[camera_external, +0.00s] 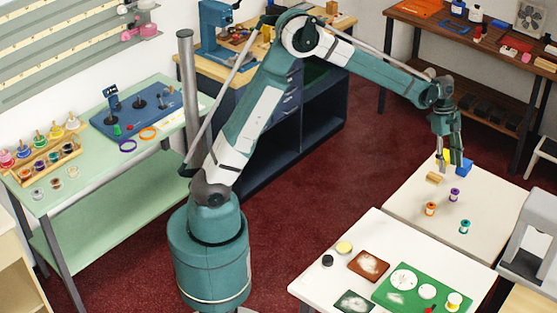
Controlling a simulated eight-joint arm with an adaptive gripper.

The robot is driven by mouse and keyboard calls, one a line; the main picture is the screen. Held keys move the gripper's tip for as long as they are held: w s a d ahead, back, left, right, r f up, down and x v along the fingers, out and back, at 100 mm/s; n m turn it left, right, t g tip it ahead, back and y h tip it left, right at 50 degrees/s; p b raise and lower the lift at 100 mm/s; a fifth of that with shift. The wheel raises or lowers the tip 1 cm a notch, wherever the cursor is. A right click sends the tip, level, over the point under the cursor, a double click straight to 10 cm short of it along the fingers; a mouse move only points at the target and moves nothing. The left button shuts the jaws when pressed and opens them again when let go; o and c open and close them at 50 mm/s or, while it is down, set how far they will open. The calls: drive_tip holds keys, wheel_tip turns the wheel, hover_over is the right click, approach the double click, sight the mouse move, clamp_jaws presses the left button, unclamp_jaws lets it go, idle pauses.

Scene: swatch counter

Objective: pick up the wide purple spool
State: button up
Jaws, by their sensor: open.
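A small purple spool (454,195) stands on the far white table (490,213) at the right. It is the only purple spool I can make out there; its width is hard to judge at this size. My gripper (453,165) hangs pointing down above the back part of that table, its fingers apart and nothing seen between them. In the picture the fingertips are a little above the purple spool, not touching it. How high they are over the tabletop is hard to tell.
An orange spool (430,209) and a teal spool (464,227) stand near the purple one. A nearer white table holds a green board (422,289). The table's right side looks clear.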

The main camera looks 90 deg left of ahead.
sight(455, 190)
drive_tip(key=w+a+f+m, duration=0.1)
drive_tip(key=w+a+f, duration=0.1)
drive_tip(key=f, duration=0.3)
drive_tip(key=w+a+f+m+h+p, duration=0.1)
drive_tip(key=w+a+f, duration=0.1)
drive_tip(key=w+f, duration=0.2)
drive_tip(key=shift+a+f+m+g, duration=0.35)
drive_tip(key=shift+a+m+g, duration=0.05)
drive_tip(key=shift+w, duration=0.1)
drive_tip(key=shift+x, duration=1.25)
drive_tip(key=shift+b+x, duration=0.6)
drive_tip(key=shift+x, duration=2)
drive_tip(key=c, duration=0.8)
